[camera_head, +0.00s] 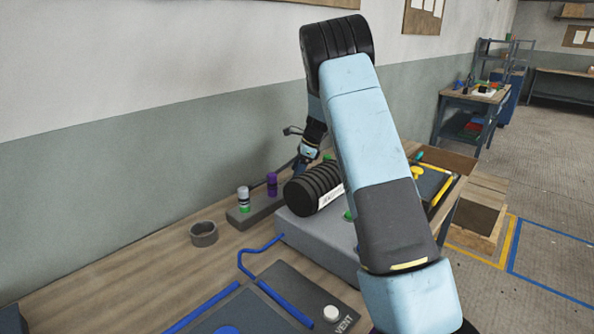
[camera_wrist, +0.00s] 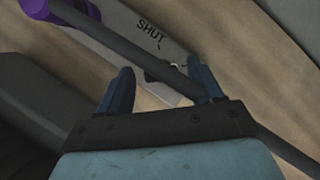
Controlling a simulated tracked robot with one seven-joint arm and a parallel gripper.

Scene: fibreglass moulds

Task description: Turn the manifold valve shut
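The manifold (camera_head: 262,207) is a grey block on the bench by the wall, with a grey-and-green post (camera_head: 243,197) and a purple post (camera_head: 272,184). In the wrist view the purple part (camera_wrist: 62,12) is at top left. A long dark lever (camera_wrist: 130,50) runs from it down to the right. The word SHUT (camera_wrist: 152,33) is marked on the manifold's light grey face beside the lever. My gripper (camera_wrist: 163,80) is open, its two fingers apart. The lever crosses the view at the right fingertip; I cannot tell whether they touch. In the head view my gripper is small and partly hidden.
A black ribbed cylinder (camera_head: 313,188) lies on a grey block (camera_head: 318,236) right of the manifold. A grey ring (camera_head: 204,234) stands on the bench to the left. A blue hose (camera_head: 262,248) and a panel with a white VENT knob (camera_head: 331,313) are nearer. Bare wood (camera_head: 150,270) shows at left.

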